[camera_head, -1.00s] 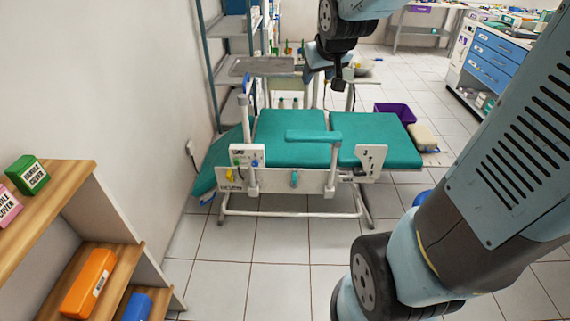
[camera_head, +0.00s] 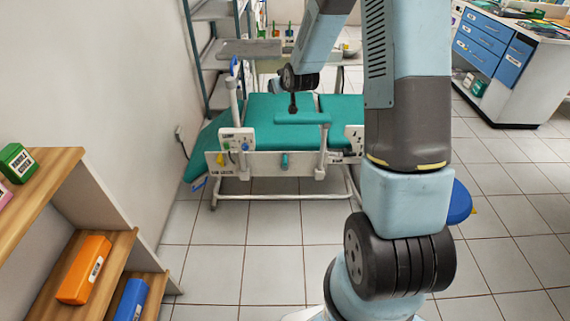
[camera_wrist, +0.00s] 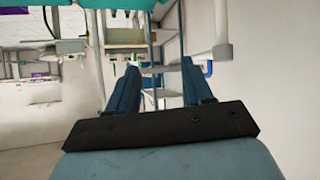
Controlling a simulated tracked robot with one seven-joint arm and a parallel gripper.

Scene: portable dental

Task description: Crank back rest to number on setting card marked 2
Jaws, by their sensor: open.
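The treatment chair with teal cushions (camera_head: 225,125) stands ahead at the middle left, on a white frame. A small white panel (camera_head: 228,133) with coloured knobs is at its left side. A teal handle (camera_head: 284,160) sits on the front rail. A white plate (camera_head: 353,131) at the right end is partly hidden by my arm; its markings are too small to read. I cannot tell which marking is the setting card. My gripper (camera_head: 293,109) is over the chair, near the teal armrest (camera_head: 303,118). In the wrist view my gripper (camera_wrist: 158,85) is open and empty.
A wooden shelf unit (camera_head: 62,180) with an orange box (camera_head: 84,270) and a blue box (camera_head: 131,300) stands at the near left. A metal rack (camera_head: 209,62) is behind the chair. A blue-drawer cabinet (camera_head: 497,95) stands far right. A blue round seat (camera_head: 459,202) is right of my arm. Tiled floor in front is clear.

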